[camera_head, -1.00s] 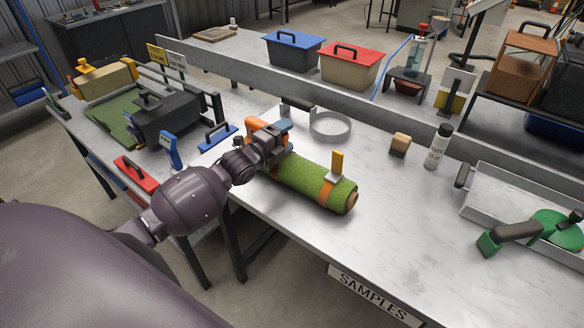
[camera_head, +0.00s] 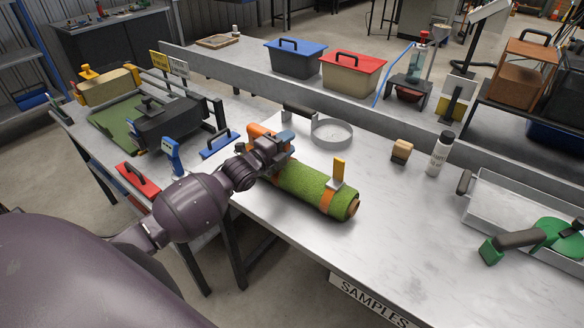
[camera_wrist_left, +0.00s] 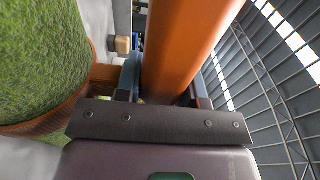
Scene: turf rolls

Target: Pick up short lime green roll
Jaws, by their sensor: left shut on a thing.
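The short lime green roll (camera_head: 302,184) lies on the near side of the metal table, with orange bands round it and an orange upright tab (camera_head: 338,171) near its right end. My left gripper (camera_head: 280,143) is at the roll's left end, shut on an orange upright piece there. In the left wrist view this orange piece (camera_wrist_left: 182,45) stands between the fingers, and the green roll (camera_wrist_left: 42,55) fills the left side. I see no clear gap between roll and table. My right gripper is not in view.
A round metal dish (camera_head: 332,132) stands behind the roll. A small wooden block (camera_head: 402,151), a white bottle (camera_head: 439,156) and a metal tray (camera_head: 490,195) are to the right. A low metal ledge runs along the back. The table front right of the roll is clear.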

